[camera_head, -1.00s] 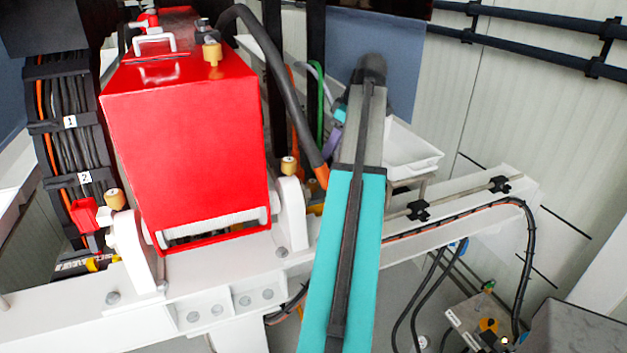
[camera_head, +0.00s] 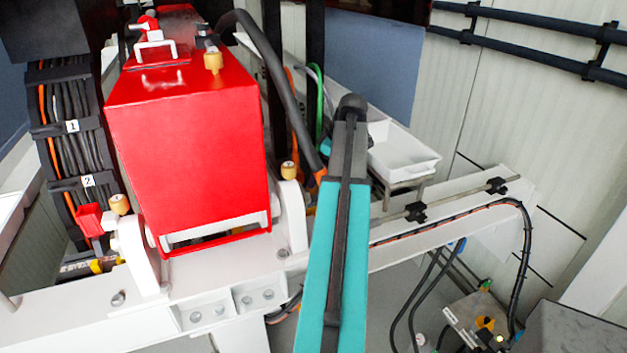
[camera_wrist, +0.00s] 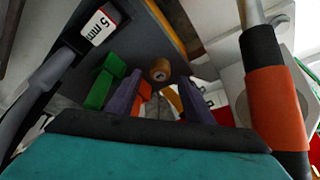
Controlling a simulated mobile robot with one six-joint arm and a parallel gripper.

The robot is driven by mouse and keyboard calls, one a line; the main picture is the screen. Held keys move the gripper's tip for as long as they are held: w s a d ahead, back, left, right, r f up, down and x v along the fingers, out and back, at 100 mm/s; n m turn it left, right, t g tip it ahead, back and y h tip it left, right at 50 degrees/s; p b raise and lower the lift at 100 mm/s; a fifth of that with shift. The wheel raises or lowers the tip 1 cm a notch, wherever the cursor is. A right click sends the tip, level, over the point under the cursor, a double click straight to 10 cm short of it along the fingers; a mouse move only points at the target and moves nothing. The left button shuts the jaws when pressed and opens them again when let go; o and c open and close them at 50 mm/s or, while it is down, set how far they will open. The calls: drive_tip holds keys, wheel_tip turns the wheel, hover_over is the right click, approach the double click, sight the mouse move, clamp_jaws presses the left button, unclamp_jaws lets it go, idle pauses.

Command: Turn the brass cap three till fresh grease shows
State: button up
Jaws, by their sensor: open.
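Brass caps show in the head view: one on the red housing's top (camera_head: 213,62), one at its lower left (camera_head: 120,204) and one on the white bracket at its right (camera_head: 289,171). I see no number on them and cannot tell which is cap three. In the wrist view a round brass cap (camera_wrist: 159,70) appears beyond my gripper (camera_wrist: 160,98), roughly in line with the gap between its purple fingers. The fingers are apart, with nothing visible held between them. I cannot tell the distance to the cap. No grease is visible. The head view hides my gripper behind my teal arm.
The red pump housing (camera_head: 190,150) stands left of my arm. A thick black hose with an orange end (camera_head: 290,100) curves down beside it; an orange-sleeved hose (camera_wrist: 277,105) is close at right in the wrist view. A white tray (camera_head: 405,155) lies beyond my arm.

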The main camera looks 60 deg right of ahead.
drive_tip(key=shift+p+x, duration=0.5)
drive_tip(key=shift+x, duration=1.5)
drive_tip(key=c, duration=1)
